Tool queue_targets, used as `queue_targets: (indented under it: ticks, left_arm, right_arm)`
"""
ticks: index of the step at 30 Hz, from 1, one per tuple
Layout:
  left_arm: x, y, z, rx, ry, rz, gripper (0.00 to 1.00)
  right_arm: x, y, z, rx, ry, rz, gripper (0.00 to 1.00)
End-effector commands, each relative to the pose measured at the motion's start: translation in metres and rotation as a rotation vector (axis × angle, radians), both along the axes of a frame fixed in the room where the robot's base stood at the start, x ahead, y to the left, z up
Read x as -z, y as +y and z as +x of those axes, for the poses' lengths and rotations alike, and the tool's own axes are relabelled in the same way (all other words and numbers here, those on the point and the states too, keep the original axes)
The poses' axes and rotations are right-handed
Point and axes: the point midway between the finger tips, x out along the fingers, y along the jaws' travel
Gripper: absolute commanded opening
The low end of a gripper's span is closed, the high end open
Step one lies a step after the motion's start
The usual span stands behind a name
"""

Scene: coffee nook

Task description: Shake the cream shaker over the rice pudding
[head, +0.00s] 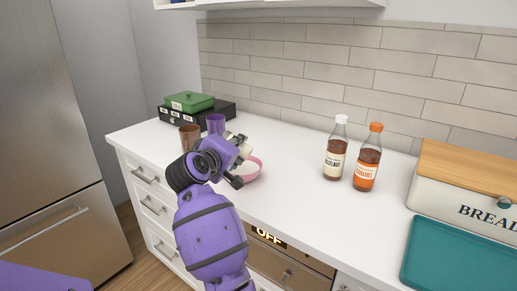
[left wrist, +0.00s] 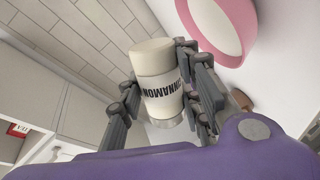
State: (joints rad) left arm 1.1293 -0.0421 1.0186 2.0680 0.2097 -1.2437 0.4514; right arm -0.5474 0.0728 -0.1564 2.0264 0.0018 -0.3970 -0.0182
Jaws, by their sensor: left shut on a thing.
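The cream shaker (left wrist: 152,60), a cream-coloured jar with a dark "CINNAMON" label and a greyish end, is between the fingers of my left gripper (left wrist: 165,85). The gripper is shut on it. In the head view my left gripper (head: 240,162) is at the near left of the bowl and hides most of the shaker. The pink bowl (head: 256,174) stands on the counter with pale rice pudding (head: 251,167) in it, partly covered by the gripper. The bowl's pink rim also shows in the left wrist view (left wrist: 248,28), apart from the shaker. My right gripper is not in view.
Hazelnut (head: 335,152) and caramel (head: 368,160) bottles, a bread box (head: 455,205) and a teal tray (head: 450,262) are right.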

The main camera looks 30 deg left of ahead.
Motion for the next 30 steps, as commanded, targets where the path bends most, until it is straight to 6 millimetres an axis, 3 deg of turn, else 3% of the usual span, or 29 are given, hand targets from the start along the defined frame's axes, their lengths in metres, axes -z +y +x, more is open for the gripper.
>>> queue_targets:
  ticks: [4, 11, 19, 24, 30]
  left_arm:
    - [-0.007, -0.016, 0.021, 0.08, -0.013, -0.118, 0.06]
    - [-0.021, -0.037, 0.035, 0.167, -0.007, -0.203, 0.06]
    - [-0.027, -0.04, 0.037, 0.178, -0.012, -0.446, 0.06]
    - [-0.025, -0.039, 0.037, 0.174, -0.014, -0.655, 0.06]
    - [-0.023, -0.039, 0.036, 0.17, -0.01, -0.78, 0.06]
  right_arm:
    - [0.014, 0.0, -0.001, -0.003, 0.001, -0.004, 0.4]
    - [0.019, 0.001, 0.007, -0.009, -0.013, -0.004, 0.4]
    - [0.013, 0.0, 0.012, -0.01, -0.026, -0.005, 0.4]
    - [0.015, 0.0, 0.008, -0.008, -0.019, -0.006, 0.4]
    - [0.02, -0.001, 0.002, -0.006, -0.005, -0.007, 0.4]
